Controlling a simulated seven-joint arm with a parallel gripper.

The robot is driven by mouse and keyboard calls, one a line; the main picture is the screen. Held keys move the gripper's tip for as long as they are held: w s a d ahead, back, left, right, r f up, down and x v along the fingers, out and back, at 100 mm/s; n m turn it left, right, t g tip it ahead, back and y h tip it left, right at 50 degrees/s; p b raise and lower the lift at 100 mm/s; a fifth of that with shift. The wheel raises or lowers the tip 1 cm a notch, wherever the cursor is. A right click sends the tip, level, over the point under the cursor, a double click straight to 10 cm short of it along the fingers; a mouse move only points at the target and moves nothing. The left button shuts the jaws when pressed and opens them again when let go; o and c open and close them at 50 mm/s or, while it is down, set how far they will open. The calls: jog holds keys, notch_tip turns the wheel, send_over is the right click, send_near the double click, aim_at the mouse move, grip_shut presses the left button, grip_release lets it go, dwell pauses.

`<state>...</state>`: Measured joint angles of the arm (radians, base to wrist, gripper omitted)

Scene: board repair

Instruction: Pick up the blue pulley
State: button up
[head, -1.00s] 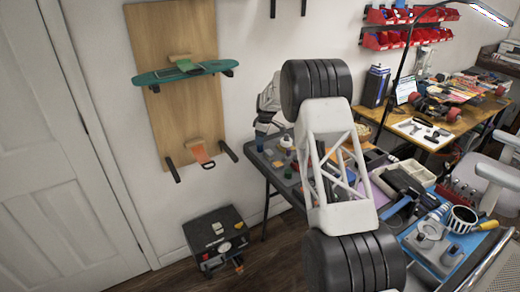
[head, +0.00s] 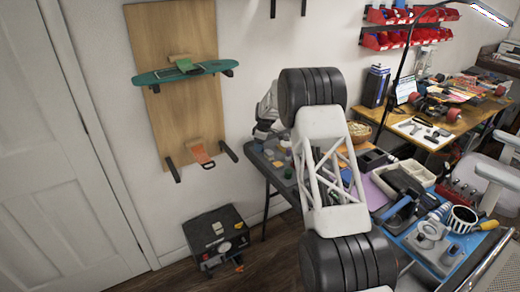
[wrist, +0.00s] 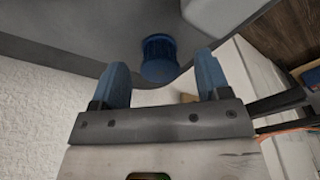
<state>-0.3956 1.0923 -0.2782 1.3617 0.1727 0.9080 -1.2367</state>
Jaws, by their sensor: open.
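The blue pulley (wrist: 158,60) shows in the wrist view as a short ribbed blue cylinder at the edge of a grey surface (wrist: 70,40). My gripper (wrist: 162,78) is open with two blue fingers, one to the left and one to the right of the pulley in the picture. The pulley appears beyond the fingertips, and nothing is held. I cannot tell whether a finger touches it. In the head view my arm covers much of the scene, and I cannot make out the pulley or the fingers clearly.
In the head view a dark table (head: 262,162) with several small jars and parts stands behind my arm. A blue mat (head: 425,262) with tools lies at right. A black box (head: 217,238) sits on the floor. A wooden board (head: 180,110) with a green skateboard deck (head: 175,74) hangs on the wall.

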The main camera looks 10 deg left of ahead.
jog(key=shift+a+f, duration=0.1)
jog(key=shift+f, duration=0.6)
jog(key=c, duration=1)
jog(key=shift+r, duration=0.15)
jog(key=shift+c, duration=0.2)
jog(key=shift+r, duration=4.9)
